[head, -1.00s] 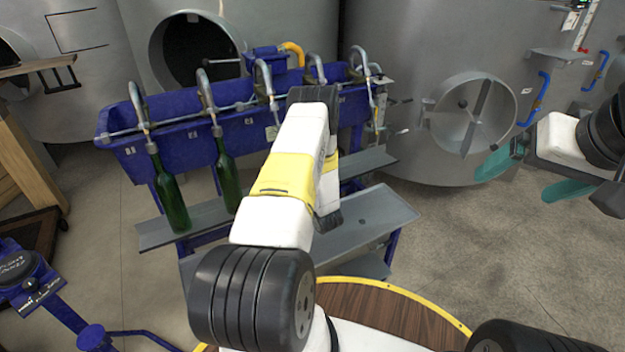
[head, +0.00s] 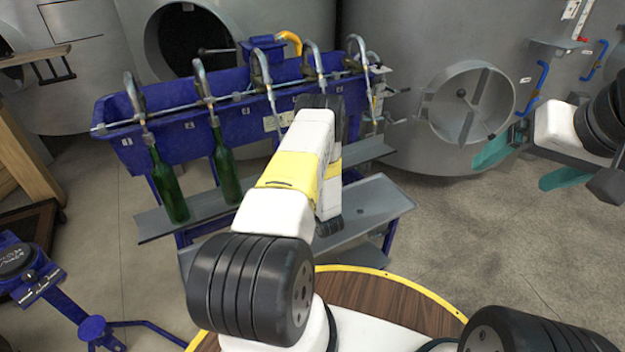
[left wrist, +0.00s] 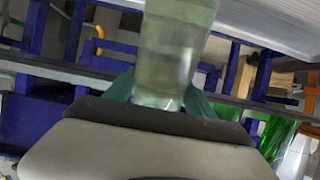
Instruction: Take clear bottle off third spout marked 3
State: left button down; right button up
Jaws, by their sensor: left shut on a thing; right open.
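The clear bottle (left wrist: 175,45) is in the left wrist view, between the teal fingers of my left gripper (left wrist: 158,96), which is shut on it. In the head view my own left arm hides this gripper and the bottle. The third spout (head: 263,75) is a curved metal tube on the blue filler (head: 180,140); its lower end is partly hidden by my arm. I cannot tell whether the bottle's neck is still around the spout. My right gripper (head: 510,174) is open and empty at the right, away from the filler.
Green bottles hang at the first spout (head: 168,185) and second spout (head: 226,170). A grey shelf (head: 155,224) runs below them. Big steel tanks (head: 430,50) stand behind. A round wooden top with a yellow rim (head: 385,287) is in front. Floor at the right is clear.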

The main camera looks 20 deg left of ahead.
pick_arm(q)
jog(key=shift+s+d+f, duration=0.15)
jog(key=shift+d+f, duration=0.05)
jog(key=shift+f, duration=0.35)
jog(key=shift+s+d+f, duration=0.15)
jog(key=shift+d+f, duration=0.05)
jog(key=shift+f, duration=0.35)
jog(key=f+v, duration=0.1)
jog(key=v, duration=0.6)
jog(key=shift+s+d, duration=0.2)
jog(key=shift+r, duration=0.1)
dwell(0.3)
